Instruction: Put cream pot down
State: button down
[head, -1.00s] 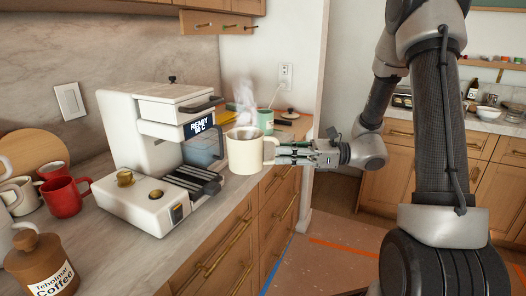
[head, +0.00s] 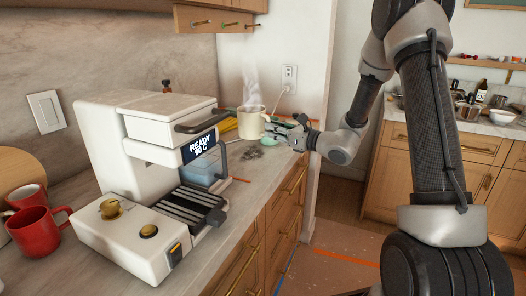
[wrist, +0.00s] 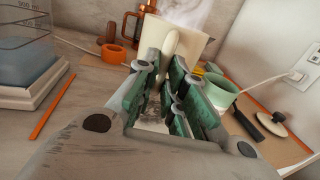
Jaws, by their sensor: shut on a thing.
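The cream pot (head: 253,122) is a cream mug-like vessel with a side handle, and steam rises from it. My gripper (head: 277,130) is shut on its handle from the right. In the wrist view the green-padded fingers of my gripper (wrist: 168,92) close around the handle, and the cream pot (wrist: 187,42) stands upright beyond them. It appears to be over the far part of the counter (head: 262,178). Its base is partly hidden, so I cannot tell whether it touches the counter.
A white coffee machine (head: 118,185) stands at the left, with a red mug (head: 35,230) beside it. A wall bounds the counter's far end.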

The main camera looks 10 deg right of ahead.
notch_tip(320, 180, down, 8)
jog(key=shift+r, duration=0.25)
jog(key=c, duration=1.5)
grip_release()
jog(key=shift+f, duration=0.15)
